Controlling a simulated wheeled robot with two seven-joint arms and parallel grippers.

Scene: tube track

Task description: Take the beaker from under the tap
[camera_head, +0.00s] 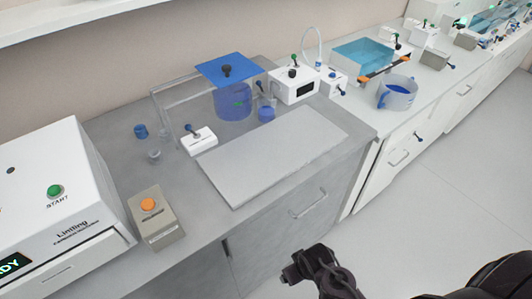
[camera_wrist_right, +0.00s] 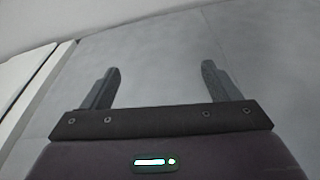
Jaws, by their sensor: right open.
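A small clear beaker with blue liquid (camera_head: 266,114) stands on the grey worktop, just right of a blue-filled tank (camera_head: 234,102) with a flat blue lid (camera_head: 227,69). A small tap (camera_head: 262,89) on the tank's side seems to be above the beaker; its details are too small to tell. My right gripper (camera_head: 291,270) is low in front of the counter, well apart from the beaker. In the right wrist view its two fingers (camera_wrist_right: 160,82) are spread with nothing between them. My left gripper is not in view.
A pale flat board (camera_head: 275,150) lies in front of the beaker. A white box with a knob (camera_head: 293,84) stands behind right, and a small white switch box (camera_head: 198,140) to the left. The floor (camera_head: 440,200) at right is clear.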

